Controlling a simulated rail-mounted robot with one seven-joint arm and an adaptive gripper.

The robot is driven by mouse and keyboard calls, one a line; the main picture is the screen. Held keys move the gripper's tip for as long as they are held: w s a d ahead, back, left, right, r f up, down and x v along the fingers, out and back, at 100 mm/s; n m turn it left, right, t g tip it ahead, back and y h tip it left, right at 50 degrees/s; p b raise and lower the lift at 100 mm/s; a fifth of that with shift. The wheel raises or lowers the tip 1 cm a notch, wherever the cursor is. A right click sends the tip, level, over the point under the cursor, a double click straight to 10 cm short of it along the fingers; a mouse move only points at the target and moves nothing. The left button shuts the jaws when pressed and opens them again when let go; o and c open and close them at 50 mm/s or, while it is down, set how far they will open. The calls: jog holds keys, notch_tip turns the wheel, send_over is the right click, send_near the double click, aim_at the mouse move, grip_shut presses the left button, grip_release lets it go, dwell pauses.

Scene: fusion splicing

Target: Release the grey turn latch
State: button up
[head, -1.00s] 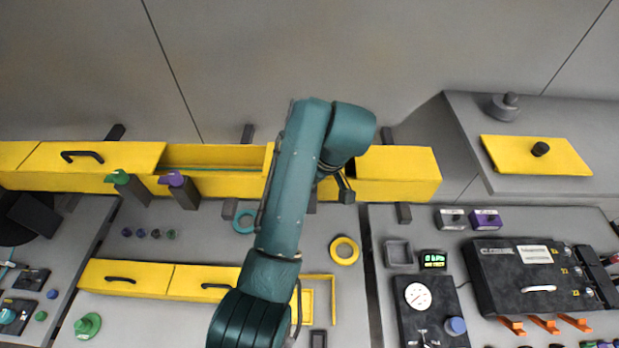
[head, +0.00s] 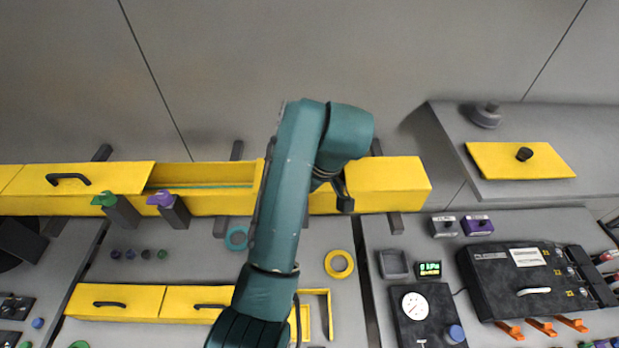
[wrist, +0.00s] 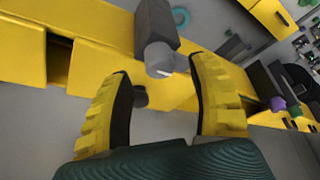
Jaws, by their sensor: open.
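A grey rounded piece with a small pale mark (wrist: 158,58), which looks like the turn latch, shows in the wrist view at the end of a dark grey block (wrist: 156,22) against a yellow housing (wrist: 98,55). My gripper (wrist: 160,68) is open, its two yellow ribbed fingers apart. The rounded piece shows in the gap near the fingertips; I cannot tell whether they touch it. A smaller dark knob (wrist: 140,97) shows lower between the fingers. In the head view my arm hides the gripper's fingers and I cannot make out the latch.
A long yellow bin row (head: 390,185) runs along the back in the head view. A black splicer (head: 525,280) and gauge box (head: 425,315) stand at right. A yellow ring (head: 339,264) lies on the bench.

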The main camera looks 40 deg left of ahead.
jog(key=v, duration=0.8)
jog(key=shift+r, duration=0.2)
jog(key=shift+d, duration=0.15)
jog(key=w+d+f+m+t, duration=0.2)
jog(key=w+d, duration=0.1)
jog(key=d, duration=0.4)
jog(key=w+d+f+m+t+h, duration=0.1)
jog(key=w+d+f+m+t, duration=0.2)
jog(key=d, duration=0.4)
jog(key=w+d+f+m+t, duration=0.2)
jog(key=w+d, duration=0.1)
jog(key=d, duration=0.5)
jog(key=s+d+r+m+t+h, duration=0.1)
jog(key=s+d+r+m+t, duration=0.2)
jog(key=r, duration=0.6)
jog(key=s+d+r+m+t+h, duration=0.1)
jog(key=s+d+r+m+t, duration=0.3)
jog(key=s+r+t, duration=0.3)
jog(key=s+d+r+m+t+h, duration=0.2)
jog(key=s+d+r+m+t, duration=0.1)
jog(key=r, duration=0.8)
jog(key=shift+s+d+r+m+t, duration=0.35)
jog(key=shift+s+m+t, duration=0.45)
jog(key=shift+s+t, duration=0.3)
